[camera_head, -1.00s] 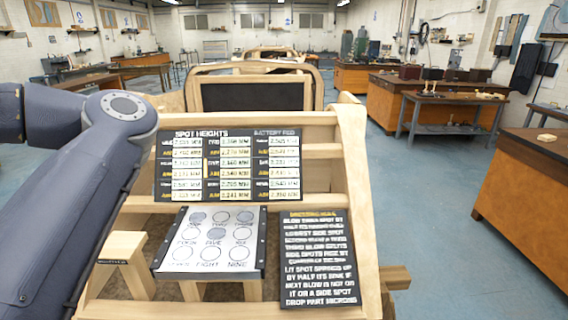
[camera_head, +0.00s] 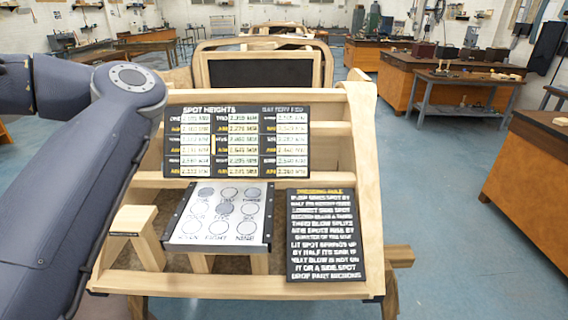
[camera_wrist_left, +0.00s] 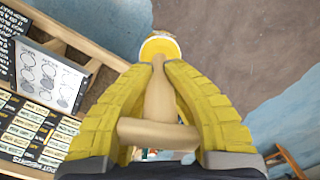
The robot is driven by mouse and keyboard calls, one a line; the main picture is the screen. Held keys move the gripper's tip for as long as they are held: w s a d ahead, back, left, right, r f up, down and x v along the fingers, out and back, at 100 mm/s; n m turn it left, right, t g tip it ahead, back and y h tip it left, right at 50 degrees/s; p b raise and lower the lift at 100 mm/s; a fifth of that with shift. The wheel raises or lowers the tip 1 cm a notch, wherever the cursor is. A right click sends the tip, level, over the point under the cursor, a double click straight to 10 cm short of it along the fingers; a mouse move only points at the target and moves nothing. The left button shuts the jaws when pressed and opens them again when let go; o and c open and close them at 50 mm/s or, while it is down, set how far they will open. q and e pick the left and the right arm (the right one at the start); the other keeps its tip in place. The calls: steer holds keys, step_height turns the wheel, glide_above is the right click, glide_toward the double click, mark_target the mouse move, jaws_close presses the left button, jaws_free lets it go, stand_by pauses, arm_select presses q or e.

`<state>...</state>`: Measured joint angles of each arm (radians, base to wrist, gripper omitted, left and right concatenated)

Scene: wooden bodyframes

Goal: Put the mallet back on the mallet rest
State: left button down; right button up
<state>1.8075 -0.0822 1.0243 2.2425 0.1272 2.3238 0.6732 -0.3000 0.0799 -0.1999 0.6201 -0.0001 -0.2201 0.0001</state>
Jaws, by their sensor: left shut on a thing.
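In the left wrist view the mallet (camera_wrist_left: 160,97) is a pale wooden piece with a slim shaft, a crosswise part near the jaws and a yellow-and-white round end away from them. The yellow fingers of my left gripper (camera_wrist_left: 160,100) are shut on it, over open floor beside the wooden frame. In the head view only my left arm shows; its gripper and the mallet are out of frame. A small wooden stand (camera_head: 137,220) at the frame's left front has an empty top; I cannot tell for sure that it is the mallet rest. My right gripper is not in view.
The wooden frame (camera_head: 360,200) carries a spot heights board (camera_head: 237,143), a white panel of numbered circles (camera_head: 220,216) and a black rule board (camera_head: 327,235). A wooden bench (camera_head: 530,190) stands at right. Blue floor (camera_head: 440,180) between is clear.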

arm_select(q)
steer(key=shift+f, duration=0.1)
steer(key=w+a+r+m, duration=0.1)
steer(key=w+a+m, duration=0.4)
steer(key=w, duration=0.6)
steer(key=w+a+r+m, duration=0.1)
steer(key=w+a+m, duration=0.35)
steer(key=w, duration=0.55)
steer(key=w+d+f+m, duration=0.1)
steer(key=w+d+m, duration=0.25)
steer(key=w, duration=0.35)
steer(key=w+d+f+m, duration=0.1)
steer(key=w+d+m, duration=0.2)
steer(key=w+m, duration=0.35)
steer(key=w+d+f+m, duration=0.1)
steer(key=w+d+m, duration=0.2)
steer(key=w, duration=0.5)
step_height(320, 180, down, 19)
steer(key=shift+w, duration=0.2)
steer(key=shift+a+f, duration=0.1)
steer(key=shift+f, duration=0.15)
steer(key=c, duration=1.5)
jaws_free()
steer(key=shift+c, duration=0.2)
